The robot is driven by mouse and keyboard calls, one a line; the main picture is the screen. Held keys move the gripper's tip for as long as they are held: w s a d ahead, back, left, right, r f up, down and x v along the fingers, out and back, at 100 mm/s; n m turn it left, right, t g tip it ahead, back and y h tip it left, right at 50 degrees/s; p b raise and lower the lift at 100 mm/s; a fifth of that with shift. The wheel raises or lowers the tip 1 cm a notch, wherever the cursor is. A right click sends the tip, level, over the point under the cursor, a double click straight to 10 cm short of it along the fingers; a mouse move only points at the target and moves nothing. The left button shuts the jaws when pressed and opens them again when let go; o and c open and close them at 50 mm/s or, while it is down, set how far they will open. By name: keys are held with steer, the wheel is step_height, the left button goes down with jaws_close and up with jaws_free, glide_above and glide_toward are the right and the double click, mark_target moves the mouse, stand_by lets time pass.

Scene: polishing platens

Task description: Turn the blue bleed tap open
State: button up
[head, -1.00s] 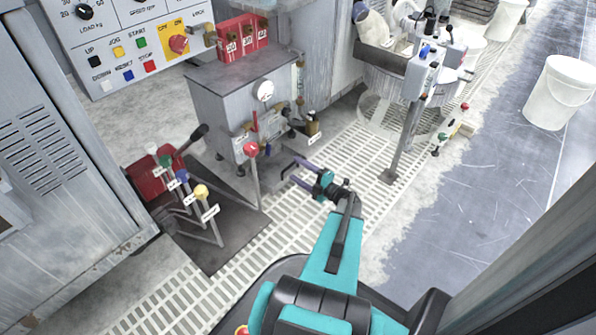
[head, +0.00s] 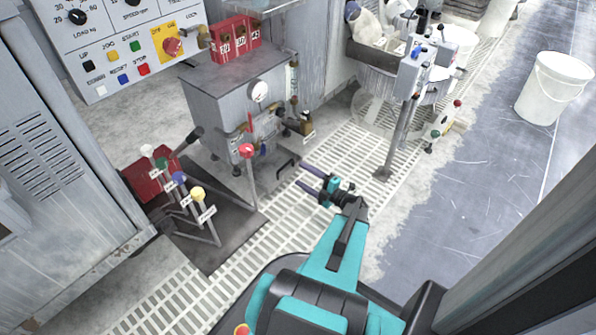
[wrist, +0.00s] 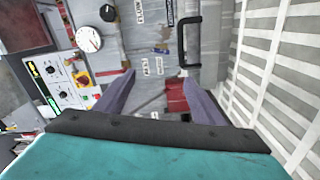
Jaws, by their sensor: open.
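In the head view the cabinet's valves and pipes (head: 262,132) are below the round gauge (head: 259,91), and the tap is hard to pick out there. My gripper (head: 301,176) is open and empty, in front of and to the right of the cabinet, over the floor grating. Its two purple fingers show in the wrist view (wrist: 157,76), apart from the tap.
A black bent handle (head: 286,165) is close to my fingertips. A red-knobbed lever (head: 247,151) rises left of them, with several coloured levers (head: 182,190) farther left. A grey post (head: 400,135) stands to the right. Grating (head: 320,205) lies clear below.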

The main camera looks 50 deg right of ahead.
steer(key=s+p, duration=0.2)
steer(key=s, duration=0.6)
steer(key=shift+s+a+p, duration=0.3)
steer(key=shift+s, duration=0.05)
